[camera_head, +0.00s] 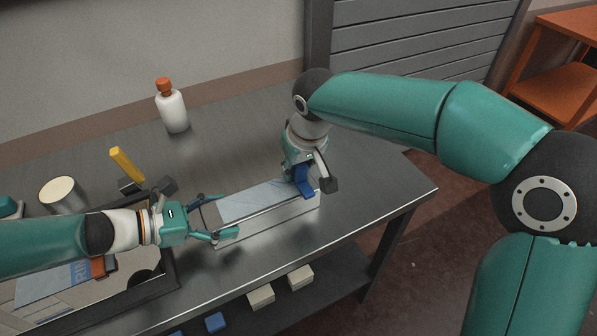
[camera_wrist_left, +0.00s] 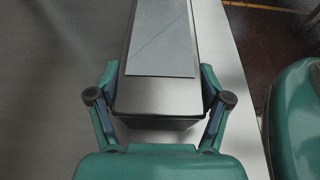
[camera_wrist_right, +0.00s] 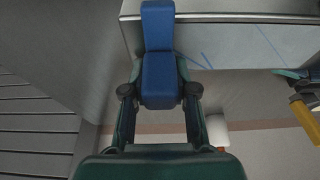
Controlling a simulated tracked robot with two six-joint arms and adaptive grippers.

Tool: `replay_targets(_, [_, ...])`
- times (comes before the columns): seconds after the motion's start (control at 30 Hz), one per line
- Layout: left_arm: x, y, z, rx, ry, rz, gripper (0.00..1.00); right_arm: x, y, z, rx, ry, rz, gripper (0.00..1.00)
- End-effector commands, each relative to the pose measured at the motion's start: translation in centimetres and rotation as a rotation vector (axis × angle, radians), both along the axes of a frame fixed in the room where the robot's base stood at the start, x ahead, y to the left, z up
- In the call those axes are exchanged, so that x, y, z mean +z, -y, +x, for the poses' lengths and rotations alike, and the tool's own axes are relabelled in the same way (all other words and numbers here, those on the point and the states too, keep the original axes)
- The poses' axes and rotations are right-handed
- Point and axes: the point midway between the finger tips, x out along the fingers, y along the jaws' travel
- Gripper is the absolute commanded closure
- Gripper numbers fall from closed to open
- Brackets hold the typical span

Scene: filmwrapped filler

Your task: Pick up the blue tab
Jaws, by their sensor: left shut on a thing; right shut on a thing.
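The blue tab (camera_head: 303,182) is at the right end of a long metal box (camera_head: 275,218) on the table. In the right wrist view the blue tab (camera_wrist_right: 159,70) sits between the fingers of my right gripper (camera_wrist_right: 159,95), which is shut on it. The tab's far end overlaps the box's edge. My right gripper also shows in the head view (camera_head: 308,170). My left gripper (camera_head: 212,217) is shut on the left end of the box, with one finger on each side. The left wrist view shows the box (camera_wrist_left: 155,98) with a pale film-like sheet (camera_wrist_left: 160,40) on top.
A white bottle with an orange cap (camera_head: 173,110) stands at the back. A yellow-handled tool (camera_head: 125,163) and a round can (camera_head: 62,194) are at the left. A dark tray (camera_head: 160,285) lies under my left arm. The table (camera_head: 400,190) is clear to the right.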

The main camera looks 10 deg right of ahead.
Motion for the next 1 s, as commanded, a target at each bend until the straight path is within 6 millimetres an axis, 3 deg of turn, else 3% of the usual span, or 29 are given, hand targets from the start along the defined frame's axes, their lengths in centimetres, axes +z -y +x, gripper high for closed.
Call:
replay_targets(0.27, [0.0, 0.0, 0.1, 0.002, 0.000, 0.001, 0.82, 1.1, 0.0, 0.1, -0.001, 0.004, 0.001, 1.00])
replay_targets(0.67, [-0.1, -0.1, 0.0, 0.003, -0.001, 0.003, 0.82, 8.2, 0.0, 0.1, -0.001, 0.007, 0.000, 1.00])
replay_targets(0.8, [-0.1, -0.1, 0.0, 0.003, -0.001, 0.004, 0.82, 9.1, -1.7, -0.2, 0.002, 0.004, -0.002, 1.00])
replay_targets(1.0, [-0.1, -0.1, 0.0, 0.002, -0.001, 0.004, 0.82, 7.8, -6.1, -1.3, 0.006, -0.002, -0.001, 1.00])
